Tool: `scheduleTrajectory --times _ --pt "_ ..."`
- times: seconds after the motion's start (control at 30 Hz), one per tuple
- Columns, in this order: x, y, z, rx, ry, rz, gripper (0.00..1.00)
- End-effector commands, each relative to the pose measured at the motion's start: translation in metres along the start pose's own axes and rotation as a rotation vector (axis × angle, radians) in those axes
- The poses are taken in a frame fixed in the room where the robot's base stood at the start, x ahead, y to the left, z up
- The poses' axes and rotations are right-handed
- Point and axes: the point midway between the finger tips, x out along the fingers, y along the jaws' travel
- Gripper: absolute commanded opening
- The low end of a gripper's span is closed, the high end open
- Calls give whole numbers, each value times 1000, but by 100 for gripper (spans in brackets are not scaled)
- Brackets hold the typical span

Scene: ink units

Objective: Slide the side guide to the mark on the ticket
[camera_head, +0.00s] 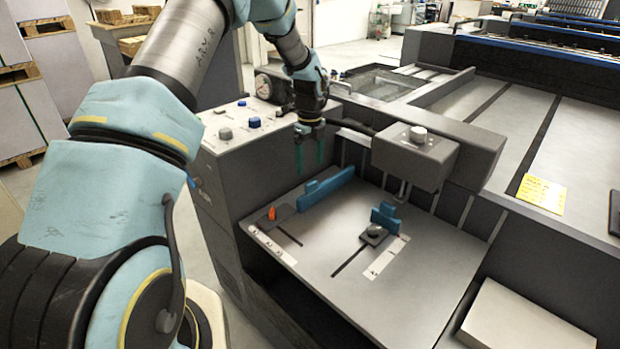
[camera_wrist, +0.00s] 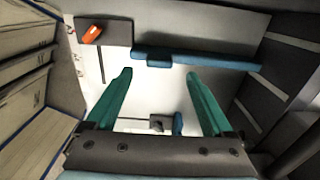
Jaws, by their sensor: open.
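A long blue guide (camera_head: 326,188) stands on the grey feed table at the back left, joined to a dark block with an orange lever (camera_head: 272,214). A shorter blue guide (camera_head: 385,214) with a dark knobbed block (camera_head: 374,234) stands further right. Which one the task calls the side guide is not clear. White scale strips (camera_head: 277,250) lie before both blocks. The yellow ticket (camera_head: 541,194) lies at the right; its writing is unreadable. My gripper (camera_head: 311,166) is open and empty above the table's back left. In the wrist view, the long guide (camera_wrist: 205,60) and orange lever (camera_wrist: 92,34) lie beyond the fingers (camera_wrist: 159,73).
A control panel (camera_head: 240,125) with knobs and a gauge stands left of the table. A grey box on a post (camera_head: 414,153) overhangs the table near the short guide. A pale stack (camera_head: 525,318) sits at the front right. The table's front middle is clear.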

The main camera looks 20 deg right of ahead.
Motion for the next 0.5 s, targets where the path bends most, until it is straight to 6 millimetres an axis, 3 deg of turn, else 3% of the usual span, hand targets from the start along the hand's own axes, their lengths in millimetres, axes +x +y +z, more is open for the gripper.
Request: scheduleTrajectory --times 0.2,0.5 --pt "-27 0 0 0 -1 -1 86" --pt "-33 0 0 1 0 0 86"
